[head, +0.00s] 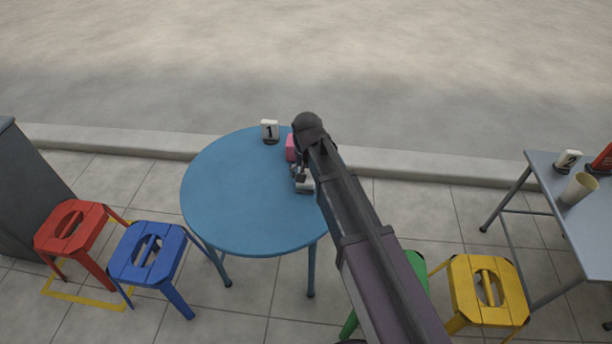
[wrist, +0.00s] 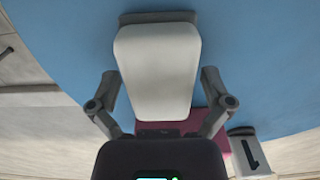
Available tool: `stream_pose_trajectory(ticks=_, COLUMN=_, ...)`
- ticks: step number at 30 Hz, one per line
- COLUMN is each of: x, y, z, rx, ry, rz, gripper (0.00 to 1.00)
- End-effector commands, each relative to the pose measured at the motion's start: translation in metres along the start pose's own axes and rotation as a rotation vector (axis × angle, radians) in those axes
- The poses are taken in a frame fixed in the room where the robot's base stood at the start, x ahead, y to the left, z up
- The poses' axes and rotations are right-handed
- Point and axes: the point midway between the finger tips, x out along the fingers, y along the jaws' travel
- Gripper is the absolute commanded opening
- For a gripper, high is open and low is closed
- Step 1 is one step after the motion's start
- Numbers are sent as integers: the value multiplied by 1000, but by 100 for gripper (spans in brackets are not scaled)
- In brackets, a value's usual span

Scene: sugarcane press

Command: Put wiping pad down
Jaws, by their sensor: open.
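The wiping pad seems to be the pale, rounded block (wrist: 157,65) between the two fingers in the wrist view; it also shows in the head view (head: 305,187) on the right part of the blue round table (head: 235,210). My gripper (head: 300,176) is low over the table at the pad. In the wrist view my gripper (wrist: 160,85) is open, with one finger at each side of the pad. I cannot tell whether the fingers touch it.
A pink block (head: 290,147) stands just behind the pad. A number 1 marker (head: 269,131) is at the table's back edge. The table's left half is clear. Red (head: 71,229), blue (head: 146,255) and yellow (head: 487,292) stools stand around. A grey table (head: 580,215) is at right.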

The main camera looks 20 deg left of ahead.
Motion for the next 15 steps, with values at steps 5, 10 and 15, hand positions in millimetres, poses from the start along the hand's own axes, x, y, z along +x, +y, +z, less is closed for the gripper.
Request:
stream_pose_trajectory(ticks=5, x=-2, y=0, z=0, rx=0, ry=0, rz=0, gripper=100)
stream_pose_trajectory(ticks=10, x=-9, y=0, z=0, rx=0, ry=0, rz=0, gripper=100)
stream_pose_trajectory(ticks=15, x=-21, y=0, z=0, rx=0, ry=0, rz=0, gripper=100)
